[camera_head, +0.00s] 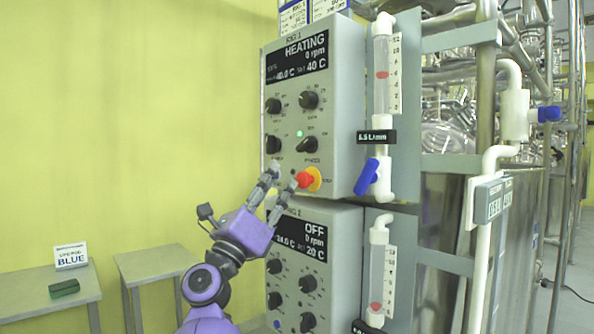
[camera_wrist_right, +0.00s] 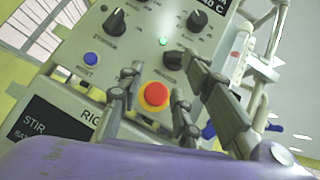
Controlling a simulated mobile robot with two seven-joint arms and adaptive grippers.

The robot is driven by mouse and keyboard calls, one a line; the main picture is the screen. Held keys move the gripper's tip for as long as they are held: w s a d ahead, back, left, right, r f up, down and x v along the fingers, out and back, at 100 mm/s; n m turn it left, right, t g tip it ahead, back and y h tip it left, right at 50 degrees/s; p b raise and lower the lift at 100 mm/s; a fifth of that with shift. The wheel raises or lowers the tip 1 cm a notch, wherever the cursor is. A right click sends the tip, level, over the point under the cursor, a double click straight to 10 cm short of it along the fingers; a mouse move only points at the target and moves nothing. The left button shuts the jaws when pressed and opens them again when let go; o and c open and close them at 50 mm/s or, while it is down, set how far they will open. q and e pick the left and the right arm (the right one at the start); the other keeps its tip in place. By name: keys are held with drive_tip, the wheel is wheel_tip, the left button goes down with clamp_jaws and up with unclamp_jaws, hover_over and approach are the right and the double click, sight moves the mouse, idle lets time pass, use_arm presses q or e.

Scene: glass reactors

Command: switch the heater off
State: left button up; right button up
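The upper control box (camera_head: 345,85), marked RIG 1, has a display (camera_head: 297,57) reading HEATING, 0 rpm and 40 C. A green light (camera_head: 300,133) is lit above a black knob (camera_head: 307,145); both also show in the right wrist view, the light (camera_wrist_right: 163,42) and the knob (camera_wrist_right: 172,61). A red button (camera_head: 306,179) on a yellow base is lower right on the panel. My right gripper (camera_head: 276,186) is at the panel's lower edge, left of the red button. In the wrist view its fingers are spread, with the red button (camera_wrist_right: 155,95) showing between them. Contact cannot be told. My left gripper is not in view.
A lower box marked RIG 2 (camera_head: 345,240) has a display (camera_head: 300,235) reading OFF. A flow tube with a blue valve handle (camera_head: 367,177) stands right of the upper box. Left are two grey tables, one with a green block (camera_head: 64,287) and a BLUE sign (camera_head: 71,255).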

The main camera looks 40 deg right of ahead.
sight(302, 144)
drive_tip(key=s+r+m+g+y+b, duration=0.35)
drive_tip(key=r+m+y+b, duration=0.6)
drive_tip(key=m, duration=0.75)
drive_tip(key=x, duration=0.6)
drive_tip(key=shift+w+d+r+p, duration=0.15)
drive_tip(key=shift+d+r+p, duration=0.15)
drive_tip(key=shift+d, duration=0.15)
drive_tip(key=shift+w+d+f, duration=0.1)
drive_tip(key=shift+w+d, duration=0.05)
drive_tip(key=shift+d, duration=0.15)
drive_tip(key=shift+c, duration=0.5)
